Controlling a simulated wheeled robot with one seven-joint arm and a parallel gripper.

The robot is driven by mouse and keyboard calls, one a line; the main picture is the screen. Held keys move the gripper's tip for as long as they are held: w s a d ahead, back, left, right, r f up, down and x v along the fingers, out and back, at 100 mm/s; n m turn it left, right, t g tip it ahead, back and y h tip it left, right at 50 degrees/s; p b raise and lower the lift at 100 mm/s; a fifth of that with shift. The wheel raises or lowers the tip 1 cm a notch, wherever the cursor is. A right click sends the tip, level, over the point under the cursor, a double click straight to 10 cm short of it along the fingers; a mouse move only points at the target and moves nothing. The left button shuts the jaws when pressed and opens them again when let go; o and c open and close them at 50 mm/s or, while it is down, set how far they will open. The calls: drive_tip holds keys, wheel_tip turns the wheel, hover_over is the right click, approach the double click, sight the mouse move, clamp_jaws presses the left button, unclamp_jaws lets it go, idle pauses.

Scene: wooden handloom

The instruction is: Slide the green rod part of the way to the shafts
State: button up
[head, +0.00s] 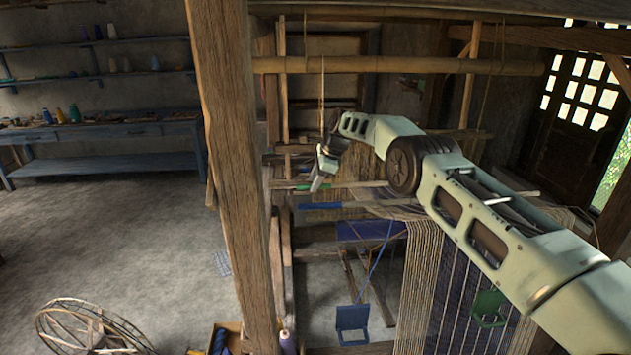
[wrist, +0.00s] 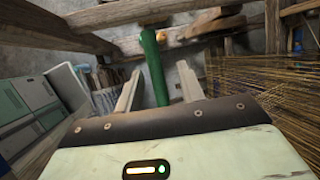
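The green rod shows in the head view as a pale bar with a green left end (head: 304,187), lying roughly level across the loom. My gripper (head: 316,182) is at that green end, pointing down. In the wrist view the green rod (wrist: 153,65) runs between the two fingers of my gripper (wrist: 160,72). The fingers are apart, with a visible gap on each side of the rod. The rod's near part is hidden behind the gripper body. The shafts cannot be clearly made out behind my arm.
A second rod with a blue end (head: 320,206) lies just below the green one. Warp threads (head: 424,265) hang to the right; they also show in the wrist view (wrist: 262,85). A thick wooden post (head: 232,150) stands left of the gripper. A bamboo beam (head: 360,65) crosses above.

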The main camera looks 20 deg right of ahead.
drive_tip(key=shift+f, duration=0.1)
drive_tip(key=shift+s+d+r+b, duration=0.15)
drive_tip(key=shift+d+r+b, duration=0.05)
drive_tip(key=shift+r+b, duration=0.2)
drive_tip(key=b+v, duration=0.5)
drive_tip(key=v, duration=1.1)
drive_tip(key=shift+r, duration=0.2)
drive_tip(key=shift+d, duration=0.1)
